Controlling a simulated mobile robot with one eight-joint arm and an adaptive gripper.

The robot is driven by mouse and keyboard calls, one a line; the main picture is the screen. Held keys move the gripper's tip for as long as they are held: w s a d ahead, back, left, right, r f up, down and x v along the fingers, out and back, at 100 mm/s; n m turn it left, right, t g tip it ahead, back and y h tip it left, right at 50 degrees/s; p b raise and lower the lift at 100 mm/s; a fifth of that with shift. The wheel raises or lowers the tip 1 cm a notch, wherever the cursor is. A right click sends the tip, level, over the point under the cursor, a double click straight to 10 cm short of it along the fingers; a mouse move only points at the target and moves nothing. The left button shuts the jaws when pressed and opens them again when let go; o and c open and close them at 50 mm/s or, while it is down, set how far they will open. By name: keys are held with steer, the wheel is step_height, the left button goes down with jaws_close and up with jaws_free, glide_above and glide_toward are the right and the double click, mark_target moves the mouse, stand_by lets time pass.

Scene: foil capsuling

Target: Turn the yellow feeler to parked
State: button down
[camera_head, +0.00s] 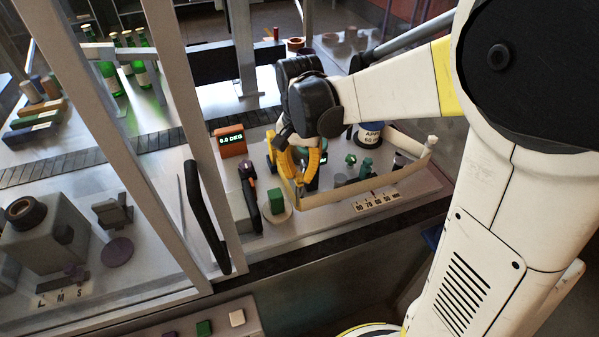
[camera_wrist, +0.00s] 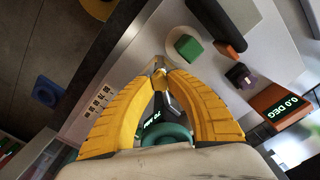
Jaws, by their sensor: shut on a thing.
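My gripper (camera_head: 297,178) reaches down over the bench with its curved yellow fingers closed together. In the wrist view the fingertips (camera_wrist: 168,72) meet on a small piece that they mostly hide. I take this piece to be the yellow feeler (camera_head: 299,194), a thin upright part at the near left end of a long beige bar (camera_head: 365,189). The feeler's outline and pointing direction are hard to tell. An orange readout box (camera_head: 231,141) shows 0.0 DEG; it also shows in the wrist view (camera_wrist: 280,108). A parked mark cannot be made out.
A green block (camera_head: 276,200) on a round pale base and a black-handled tool (camera_head: 250,192) stand left of my gripper. A numbered scale (camera_head: 377,200) lies in front of the bar. Machine frame posts and a black door handle (camera_head: 206,215) rise further left.

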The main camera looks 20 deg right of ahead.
steer(key=c, duration=1.2)
jaws_free()
step_height(320, 180, up, 12)
steer(key=s+f+n+t+b, duration=0.2)
steer(key=s+f+b, duration=0.1)
steer(key=s+f, duration=0.1)
steer(key=s+f+n+t+b, duration=0.2)
steer(key=s+f+n+b, duration=0.1)
steer(key=s+f, duration=0.1)
steer(key=s+f+n+t+b, duration=0.2)
steer(key=s+f+t+b, duration=0.1)
steer(key=f, duration=0.3)
steer(key=shift+s+b, duration=0.4)
steer(key=shift+s, duration=0.5)
